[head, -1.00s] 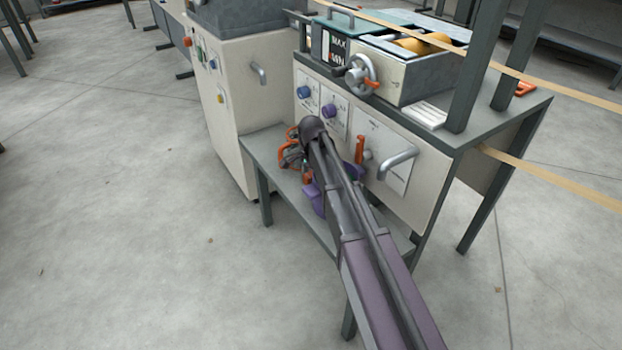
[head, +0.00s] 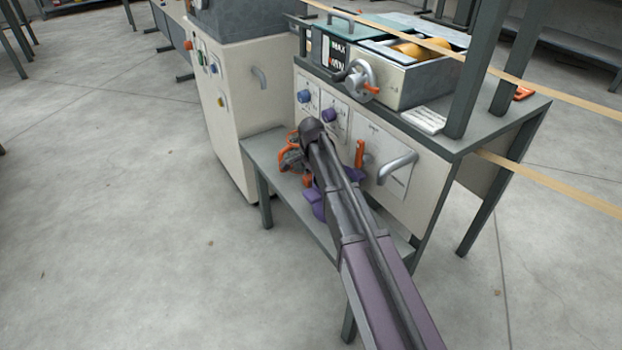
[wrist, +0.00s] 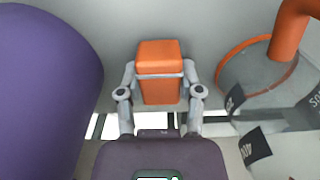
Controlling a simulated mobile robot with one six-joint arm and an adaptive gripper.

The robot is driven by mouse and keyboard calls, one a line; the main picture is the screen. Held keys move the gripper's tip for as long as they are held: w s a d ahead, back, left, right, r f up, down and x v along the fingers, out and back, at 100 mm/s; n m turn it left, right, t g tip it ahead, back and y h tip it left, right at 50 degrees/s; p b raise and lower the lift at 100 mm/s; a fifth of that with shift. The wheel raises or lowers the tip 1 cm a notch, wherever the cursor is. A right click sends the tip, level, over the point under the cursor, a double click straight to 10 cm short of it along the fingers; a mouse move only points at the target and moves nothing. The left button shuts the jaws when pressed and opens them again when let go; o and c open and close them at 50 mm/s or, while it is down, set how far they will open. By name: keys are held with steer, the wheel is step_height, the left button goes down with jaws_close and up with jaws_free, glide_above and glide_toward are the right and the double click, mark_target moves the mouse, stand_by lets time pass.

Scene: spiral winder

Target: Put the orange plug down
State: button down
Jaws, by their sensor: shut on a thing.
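The orange plug (wrist: 160,57) is a small block with rounded edges, upright in the middle of the wrist view. My gripper (wrist: 159,82) is shut on it, one grey finger on each side. In the head view my gripper (head: 293,160) is low over the grey shelf (head: 262,146) in front of the machine, partly behind my wrist. I cannot tell whether the plug's underside touches the shelf.
A large purple rounded thing (wrist: 45,90) is close on the left in the wrist view. A clear container with an orange rim (wrist: 262,62) is on the right. The machine's front panel (head: 395,170) has an orange lever (head: 360,153) and a grey handle (head: 397,167).

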mark_target(310, 176)
steer(key=shift+r+p, duration=4.4)
steer(key=shift+r, duration=0.15)
steer(key=shift+a, duration=0.15)
